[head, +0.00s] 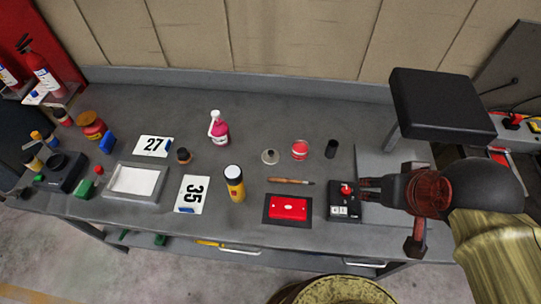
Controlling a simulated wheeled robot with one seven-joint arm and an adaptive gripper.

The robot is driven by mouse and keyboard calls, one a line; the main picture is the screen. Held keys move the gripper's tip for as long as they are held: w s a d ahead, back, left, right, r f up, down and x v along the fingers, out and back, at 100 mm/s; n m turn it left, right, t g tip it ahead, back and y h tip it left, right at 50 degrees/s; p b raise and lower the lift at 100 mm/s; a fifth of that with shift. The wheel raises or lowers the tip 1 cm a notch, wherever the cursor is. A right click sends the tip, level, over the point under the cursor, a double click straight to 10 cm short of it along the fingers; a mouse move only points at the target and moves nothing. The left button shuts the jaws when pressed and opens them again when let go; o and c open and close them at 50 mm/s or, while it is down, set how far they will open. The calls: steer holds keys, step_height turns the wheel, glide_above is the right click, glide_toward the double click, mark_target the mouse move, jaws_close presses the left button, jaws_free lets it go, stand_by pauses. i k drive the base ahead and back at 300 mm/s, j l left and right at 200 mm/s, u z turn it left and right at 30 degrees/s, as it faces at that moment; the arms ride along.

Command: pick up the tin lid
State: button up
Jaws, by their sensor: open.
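A small pale grey round disc with a darker centre, which looks like the tin lid (270,156), lies flat on the grey workbench (330,115). A red round tin (300,150) with a pale rim stands just to its right, apart from it. My gripper (362,190) is at the right side of the bench, its fingers pointing left. It is open, and its fingertips are beside a black box with a red switch (341,200). The lid is well to the left of my gripper and a little farther back.
Between gripper and lid are a brown-handled tool (291,181), a red case on a dark mat (288,208) and a black cylinder (331,149). A yellow torch (234,184) and a pink bottle (218,128) stand left. A black raised seat (445,103) is at the right.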

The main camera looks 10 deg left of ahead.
mark_target(270, 157)
steer(key=i+j+u, duration=0.1)
steer(key=j+u, duration=0.25)
steer(key=i+j+u, duration=0.15)
steer(key=j+u, duration=0.2)
steer(key=i+j+u, duration=0.2)
steer(key=j+u, duration=0.15)
steer(key=j, duration=0.15)
